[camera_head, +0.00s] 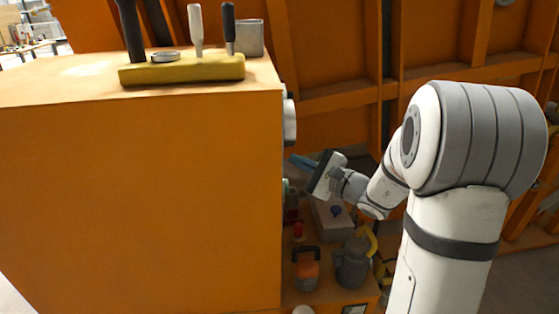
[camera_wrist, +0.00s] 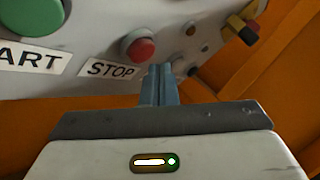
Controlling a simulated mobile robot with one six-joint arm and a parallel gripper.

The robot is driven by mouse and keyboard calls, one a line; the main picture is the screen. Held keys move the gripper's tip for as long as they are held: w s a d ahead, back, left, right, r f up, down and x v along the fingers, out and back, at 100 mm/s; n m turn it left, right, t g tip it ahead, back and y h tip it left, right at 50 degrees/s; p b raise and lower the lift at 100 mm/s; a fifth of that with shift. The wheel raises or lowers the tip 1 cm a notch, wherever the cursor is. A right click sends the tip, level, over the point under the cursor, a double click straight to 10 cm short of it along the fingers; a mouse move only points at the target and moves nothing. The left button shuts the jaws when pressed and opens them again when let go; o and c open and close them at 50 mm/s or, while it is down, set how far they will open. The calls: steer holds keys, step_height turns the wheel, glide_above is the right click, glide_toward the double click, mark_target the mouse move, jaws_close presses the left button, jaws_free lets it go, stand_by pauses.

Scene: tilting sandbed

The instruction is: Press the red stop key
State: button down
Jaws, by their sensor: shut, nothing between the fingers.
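The red stop key (camera_wrist: 141,50) is a round red button in a grey collar on a light grey panel, in the wrist view. A "STOP" label (camera_wrist: 109,69) sits to its left and below. My gripper (camera_wrist: 160,68) is shut and empty, its blue-grey fingertips just right of and below the red key in the picture. Whether they touch the panel or key is unclear. In the head view my gripper (camera_head: 293,159) points left at the side of the orange cabinet (camera_head: 140,190); the red key is hidden there.
A large green button (camera_wrist: 30,12) with a partly cut-off label lies left of the stop key.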

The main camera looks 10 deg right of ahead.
steer(key=shift+a, duration=0.1)
stand_by(0.7)
steer(key=shift+a+b, duration=0.3)
steer(key=shift+b, duration=0.05)
steer(key=shift+a+b, duration=0.3)
steer(key=shift+a, duration=0.2)
stand_by(0.6)
steer(key=shift+d, duration=0.9)
steer(key=d+b, duration=0.1)
steer(key=d, duration=0.4)
stand_by(0.3)
stand_by(0.5)
